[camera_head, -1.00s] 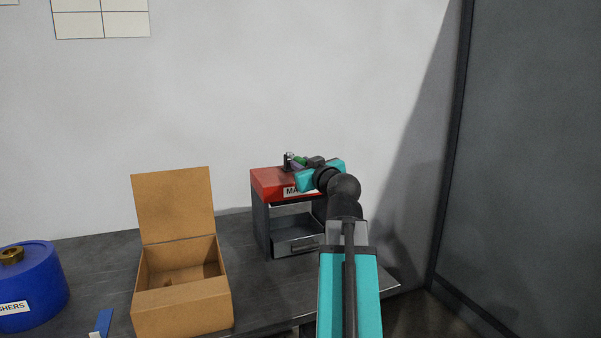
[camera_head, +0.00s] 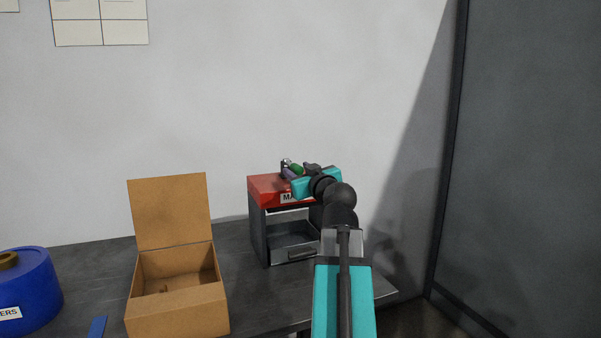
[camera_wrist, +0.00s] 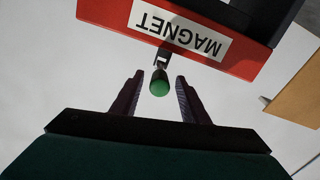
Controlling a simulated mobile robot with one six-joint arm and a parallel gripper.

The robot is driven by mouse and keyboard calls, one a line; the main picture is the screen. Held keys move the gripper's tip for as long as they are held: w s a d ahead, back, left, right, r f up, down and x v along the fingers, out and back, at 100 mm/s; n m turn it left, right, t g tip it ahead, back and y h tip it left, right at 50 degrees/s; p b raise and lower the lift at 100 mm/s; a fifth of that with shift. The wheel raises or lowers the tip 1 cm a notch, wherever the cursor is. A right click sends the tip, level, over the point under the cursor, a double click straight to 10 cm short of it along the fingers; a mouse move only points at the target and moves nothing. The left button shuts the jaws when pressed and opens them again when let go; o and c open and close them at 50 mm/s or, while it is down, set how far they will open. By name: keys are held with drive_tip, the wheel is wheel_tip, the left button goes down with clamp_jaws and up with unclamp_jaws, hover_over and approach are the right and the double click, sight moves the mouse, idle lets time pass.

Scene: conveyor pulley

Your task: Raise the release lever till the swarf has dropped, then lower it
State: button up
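The red-topped magnet unit (camera_head: 264,186) stands on the bench, with its MAGNET label upside down in the wrist view (camera_wrist: 179,31). The release lever, with a green end (camera_wrist: 159,87), points toward the wrist camera; its green end also shows in the head view (camera_head: 296,168). My gripper (camera_wrist: 159,88) is open, with its two dark fingers on either side of the green end and gaps on both sides. In the head view my gripper (camera_head: 297,171) is at the unit's top. I cannot make out any swarf.
A grey tray (camera_head: 290,254) sits in the unit's open lower part and looks empty. An open cardboard box (camera_head: 178,312) stands to the left. A blue container (camera_head: 30,290) is at the far left. Bare bench lies between box and unit.

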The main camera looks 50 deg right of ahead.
drive_tip(key=shift+v, duration=2.75)
drive_tip(key=b+v, duration=0.8)
drive_tip(key=b, duration=0.1)
drive_tip(key=shift+s, duration=0.15)
